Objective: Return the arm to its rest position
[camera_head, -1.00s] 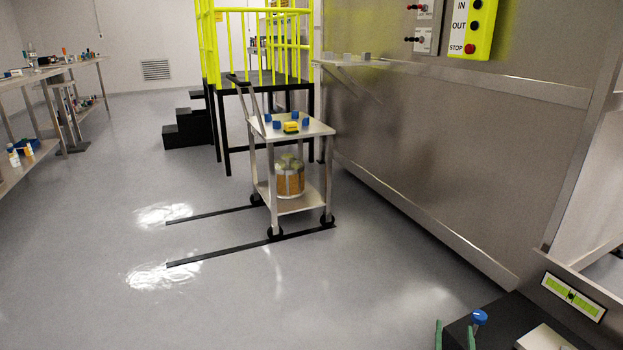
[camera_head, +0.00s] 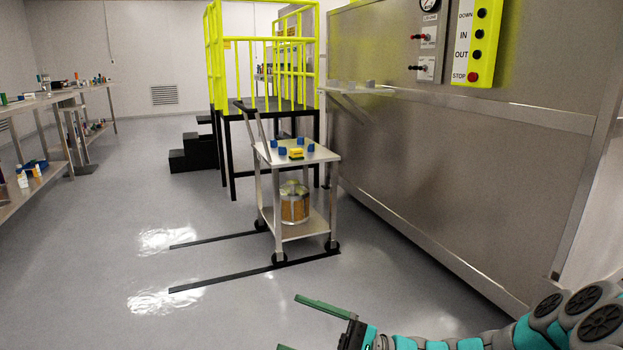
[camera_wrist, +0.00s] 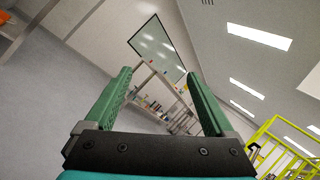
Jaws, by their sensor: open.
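My gripper (camera_head: 305,325) is at the bottom of the head view, low over the grey floor, with my arm reaching in from the lower right corner. Its green fingers are apart and nothing is between them. The wrist view shows both fingers of my gripper (camera_wrist: 158,95) spread wide and empty, with the tilted room beyond them.
A steel cart (camera_head: 318,153) with blue blocks and a yellow item on top stands at middle. A large steel vessel (camera_head: 450,160) with a control panel (camera_head: 477,42) fills the right. A yellow-railed platform (camera_head: 262,105) stands behind. Shelving benches (camera_head: 50,170) line the left. The front floor is clear.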

